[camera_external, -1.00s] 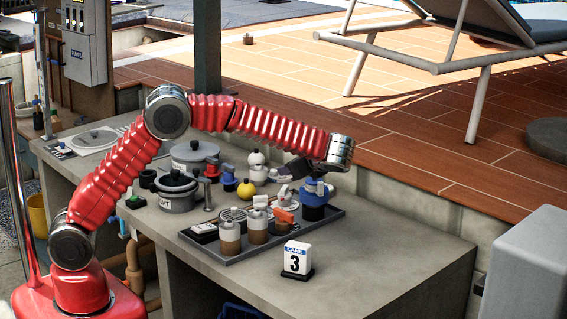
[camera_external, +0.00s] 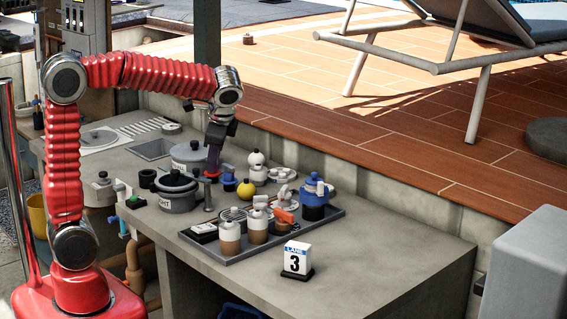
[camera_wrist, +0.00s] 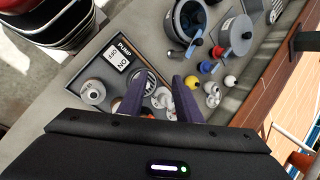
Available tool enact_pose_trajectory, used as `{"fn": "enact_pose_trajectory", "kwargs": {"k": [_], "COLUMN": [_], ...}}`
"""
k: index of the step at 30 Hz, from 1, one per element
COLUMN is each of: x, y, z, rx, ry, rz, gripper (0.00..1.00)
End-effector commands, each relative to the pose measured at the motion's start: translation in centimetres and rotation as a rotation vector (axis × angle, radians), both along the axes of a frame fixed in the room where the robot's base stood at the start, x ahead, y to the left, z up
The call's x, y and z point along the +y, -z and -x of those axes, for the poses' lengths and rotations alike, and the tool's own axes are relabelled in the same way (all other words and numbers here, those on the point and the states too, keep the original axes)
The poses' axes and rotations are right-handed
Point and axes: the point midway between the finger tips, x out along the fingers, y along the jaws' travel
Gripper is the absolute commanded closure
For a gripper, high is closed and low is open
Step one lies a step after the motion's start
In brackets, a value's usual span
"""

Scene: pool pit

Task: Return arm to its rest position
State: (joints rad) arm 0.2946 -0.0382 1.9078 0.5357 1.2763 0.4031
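My red arm is raised and bent over the counter. My gripper (camera_external: 212,163) hangs pointing down above the counter near the two grey pots. In the wrist view my gripper (camera_wrist: 158,85) has its two dark purple fingers spread apart with a gap between them. Nothing appears held; the white items seen between the fingers look to be on the tray below. The external view is too small to show the fingertips clearly, and they overlap the things behind them.
A grey tray (camera_external: 232,260) holds white bottles, an orange item and a blue-topped item (camera_external: 314,190). A lidded pot (camera_external: 177,200), a yellow ball (camera_external: 246,190) and a lane 3 sign (camera_external: 297,258) stand nearby. The counter's front right (camera_external: 390,260) is clear.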

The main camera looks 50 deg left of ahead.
Motion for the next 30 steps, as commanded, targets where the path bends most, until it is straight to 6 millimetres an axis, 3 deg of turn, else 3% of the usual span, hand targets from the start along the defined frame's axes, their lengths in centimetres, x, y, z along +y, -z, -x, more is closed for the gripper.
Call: {"fn": "enact_pose_trajectory", "kwargs": {"k": [15,30], "x": [1.6,1.0], "y": [0.8,3.0], "z": [9.3,16.0], "rx": [-0.225,-0.446], "ry": [-0.318,-0.635], "rz": [0.349,0.667], "gripper": [0.69,0.69]}}
